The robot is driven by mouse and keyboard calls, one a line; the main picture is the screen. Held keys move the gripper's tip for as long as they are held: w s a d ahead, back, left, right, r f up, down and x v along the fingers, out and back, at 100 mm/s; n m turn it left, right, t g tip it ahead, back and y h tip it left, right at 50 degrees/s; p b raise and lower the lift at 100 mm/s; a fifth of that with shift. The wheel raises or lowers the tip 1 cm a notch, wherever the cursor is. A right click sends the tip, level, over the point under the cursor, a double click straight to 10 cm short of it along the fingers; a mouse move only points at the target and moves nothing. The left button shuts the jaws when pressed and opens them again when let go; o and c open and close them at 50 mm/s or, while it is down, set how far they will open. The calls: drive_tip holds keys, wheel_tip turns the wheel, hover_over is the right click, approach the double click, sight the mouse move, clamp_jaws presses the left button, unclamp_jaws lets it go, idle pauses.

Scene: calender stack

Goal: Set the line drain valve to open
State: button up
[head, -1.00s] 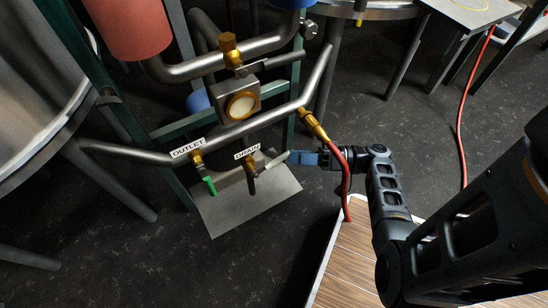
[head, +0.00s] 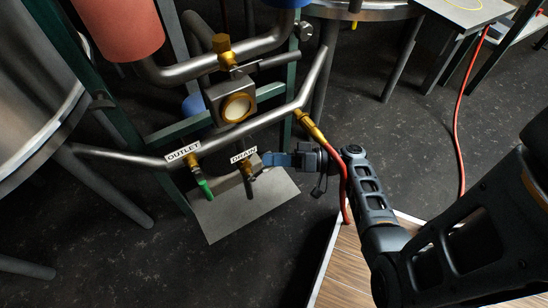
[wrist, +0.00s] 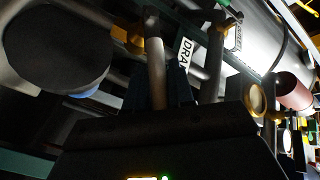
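The drain valve (head: 247,168) hangs under the slanting steel pipe (head: 220,137), beneath a white DRAIN label (head: 243,155). A dark stub points down from it. My gripper (head: 268,160), with blue fingers, reaches in from the right and covers the place of the valve's grey lever. In the wrist view a pale grey bar (wrist: 156,65), probably this lever, runs between the dark blue fingers, beside the partly visible label (wrist: 185,50). I cannot tell whether the fingers grip it or only surround it.
The outlet valve (head: 202,182), with a green handle, is close on the left under an OUTLET label (head: 182,152). A red hose (head: 345,175) with a brass fitting (head: 309,125) passes right by my wrist. A brass-topped sight glass (head: 237,107) is above.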

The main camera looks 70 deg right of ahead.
clamp_jaws()
drive_tip(key=shift+w+a+r+n+g+p, duration=0.15)
drive_tip(key=shift+a+r+n+g+p, duration=0.2)
drive_tip(key=shift+r+g+p, duration=0.55)
drive_tip(key=shift+w+a+n+h+p, duration=0.15)
drive_tip(key=shift+n+h+p, duration=0.4)
drive_tip(key=shift+p, duration=0.4)
drive_tip(key=shift+f+g, duration=0.1)
drive_tip(key=shift+g, duration=0.2)
